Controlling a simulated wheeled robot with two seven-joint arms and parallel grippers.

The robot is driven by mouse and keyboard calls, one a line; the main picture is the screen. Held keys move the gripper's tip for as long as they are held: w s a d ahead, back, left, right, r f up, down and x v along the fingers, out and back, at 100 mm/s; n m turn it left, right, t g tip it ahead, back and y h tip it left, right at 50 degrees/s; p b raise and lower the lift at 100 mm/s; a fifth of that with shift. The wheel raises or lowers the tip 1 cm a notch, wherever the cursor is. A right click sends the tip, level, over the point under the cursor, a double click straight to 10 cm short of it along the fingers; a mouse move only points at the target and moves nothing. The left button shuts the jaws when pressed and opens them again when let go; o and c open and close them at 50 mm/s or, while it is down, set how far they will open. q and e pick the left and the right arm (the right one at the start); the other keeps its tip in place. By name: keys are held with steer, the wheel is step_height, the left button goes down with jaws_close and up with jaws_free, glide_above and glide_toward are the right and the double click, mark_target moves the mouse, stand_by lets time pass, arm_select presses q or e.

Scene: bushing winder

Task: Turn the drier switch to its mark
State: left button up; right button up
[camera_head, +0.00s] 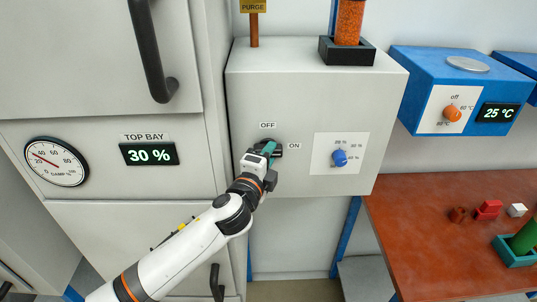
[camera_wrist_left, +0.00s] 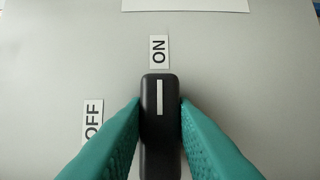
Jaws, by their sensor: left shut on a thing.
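The drier switch (camera_wrist_left: 160,105) is a black bar handle with a white line, on the grey front of the drier box (camera_head: 300,100). In the left wrist view its white line points at the ON label (camera_wrist_left: 159,51); the OFF label (camera_wrist_left: 92,119) is off to the left. My left gripper (camera_head: 270,150) is shut on the switch, with a teal finger (camera_wrist_left: 112,145) on each side of it. In the head view the gripper partly hides the switch. My right gripper is not in view.
A blue knob (camera_head: 340,158) on a white percent panel sits right of the switch. A blue box (camera_head: 450,85) with an orange knob (camera_head: 452,113) is further right, above a red-brown table (camera_head: 430,230). A cabinet with a TOP BAY display (camera_head: 149,153) is at left.

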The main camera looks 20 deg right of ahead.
arm_select(q)
steer(key=o, duration=1)
steer(key=b+v, duration=0.3)
steer(key=v, duration=0.9)
